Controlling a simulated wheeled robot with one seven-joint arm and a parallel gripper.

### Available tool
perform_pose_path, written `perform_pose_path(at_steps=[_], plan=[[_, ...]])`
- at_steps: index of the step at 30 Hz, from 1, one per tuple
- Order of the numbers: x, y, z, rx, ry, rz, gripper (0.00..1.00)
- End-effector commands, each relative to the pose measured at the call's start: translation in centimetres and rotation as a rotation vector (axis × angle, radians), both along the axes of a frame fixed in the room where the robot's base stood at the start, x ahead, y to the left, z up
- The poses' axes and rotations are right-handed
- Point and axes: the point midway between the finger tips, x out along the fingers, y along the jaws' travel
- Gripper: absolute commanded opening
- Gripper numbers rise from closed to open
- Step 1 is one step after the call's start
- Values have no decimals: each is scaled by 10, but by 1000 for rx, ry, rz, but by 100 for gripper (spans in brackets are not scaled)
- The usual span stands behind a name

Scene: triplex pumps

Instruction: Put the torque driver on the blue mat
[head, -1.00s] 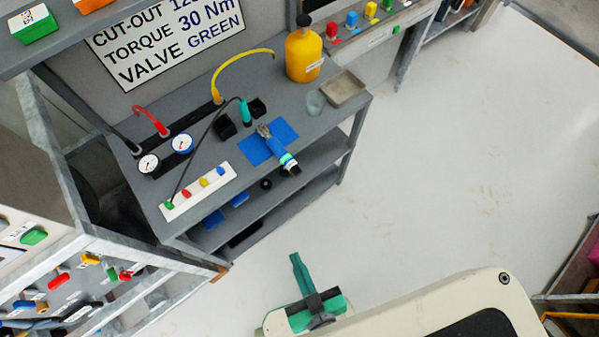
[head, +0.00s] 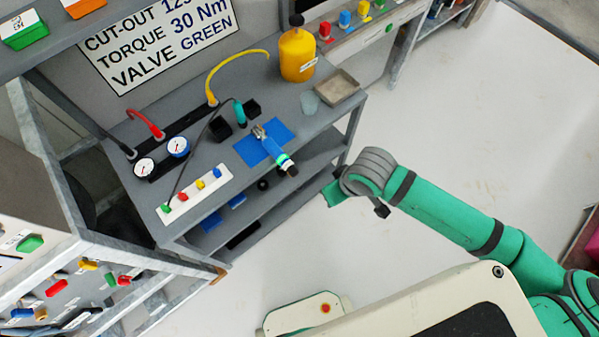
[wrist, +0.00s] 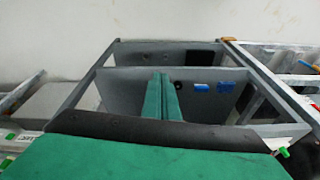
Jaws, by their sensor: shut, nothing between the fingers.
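A tool with a grey head, a blue body, a green band and a dark end (head: 275,150) lies across the blue mat (head: 249,152) on the grey bench, its dark end past the mat's front edge. A teal upright tool (head: 239,113) with a black cable stands by black blocks behind the mat. I cannot tell for certain which is the torque driver. My gripper (head: 333,194) is off the bench's front right, apart from both tools. In the wrist view its green fingers (wrist: 163,97) are shut together and empty; neither tool is recognisable there.
The bench top (head: 216,152) also holds a yellow bottle (head: 298,54), a tray (head: 338,87), a clear cup, gauges and a white strip of coloured knobs (head: 197,195). Lower shelves hold blue pieces (wrist: 200,87).

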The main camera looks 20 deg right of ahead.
Motion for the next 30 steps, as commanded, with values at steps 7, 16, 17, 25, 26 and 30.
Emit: perform_pose_path(at_steps=[7,16,17,25,26,30], plan=[[36,37,62,-50,138,90,0],[45,59,101,-89,214,148,0],[45,60,101,-90,217,150,0],[44,60,71,-90,221,148,0],[44,59,65,-90,221,148,0],[44,59,38,-90,220,147,0]])
